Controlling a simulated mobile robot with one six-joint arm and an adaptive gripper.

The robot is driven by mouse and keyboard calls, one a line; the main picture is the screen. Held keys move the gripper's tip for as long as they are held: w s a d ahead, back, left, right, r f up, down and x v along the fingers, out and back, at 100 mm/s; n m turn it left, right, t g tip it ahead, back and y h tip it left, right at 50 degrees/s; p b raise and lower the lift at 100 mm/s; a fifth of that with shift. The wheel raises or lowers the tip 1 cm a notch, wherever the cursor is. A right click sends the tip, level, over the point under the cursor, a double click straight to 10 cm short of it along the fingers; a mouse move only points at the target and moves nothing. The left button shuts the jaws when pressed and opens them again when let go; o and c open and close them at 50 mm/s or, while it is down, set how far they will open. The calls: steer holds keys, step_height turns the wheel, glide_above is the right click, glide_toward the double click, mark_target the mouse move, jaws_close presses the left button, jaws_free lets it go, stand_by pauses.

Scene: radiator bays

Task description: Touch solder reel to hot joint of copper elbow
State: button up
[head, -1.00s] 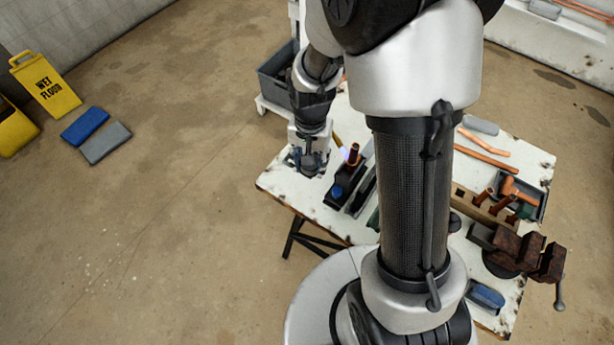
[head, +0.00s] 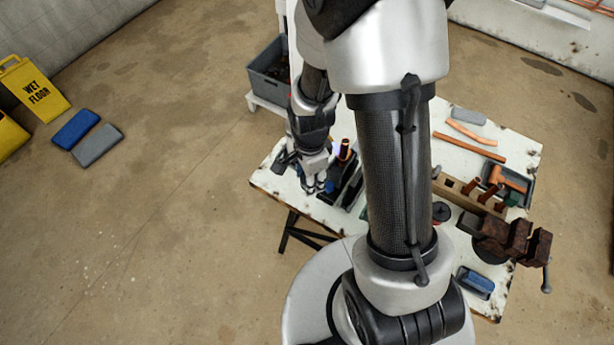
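My gripper (head: 314,184) hangs over the left end of the white worktable (head: 390,120), beside a black holder (head: 350,190) with a blue part. It is small and partly dark, so I cannot tell whether its fingers are open or shut, or hold anything. An upright copper piece (head: 345,150) stands just behind the holder, with a small bluish-white glow at its left side. A copper fitting (head: 508,179), perhaps an elbow, lies in a grey tray at the right. I cannot make out a solder reel for certain. My arm hides the middle of the table.
A rusty vise (head: 512,240) is at the table's right edge. A wooden rack (head: 470,196) with copper stubs stands before the tray. Copper pipes (head: 468,145) lie at the back. A grey bin (head: 270,72) is behind the table.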

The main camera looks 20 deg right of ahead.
steer(key=shift+w+d+f, duration=0.2)
steer(key=shift+d+f, duration=0.1)
steer(key=shift+f, duration=0.35)
steer(key=shift+d+b, duration=0.15)
steer(key=shift+b, duration=0.15)
steer(key=shift+w+d+f+b, duration=0.2)
steer(key=shift+w+d+f, duration=0.1)
steer(key=shift+d, duration=0.15)
steer(key=shift+w+d+f+b, duration=0.2)
steer(key=shift+d+f, duration=0.05)
steer(key=shift+d, duration=0.2)
stand_by(2.1)
stand_by(0.7)
steer(key=shift+s+a+r+p, duration=0.4)
steer(key=shift+a+r+p, duration=0.1)
steer(key=shift+a+r, duration=0.3)
steer(key=shift+s+a+r+p, duration=0.35)
steer(key=shift+a+r+p, duration=0.1)
steer(key=shift+a+r, duration=0.3)
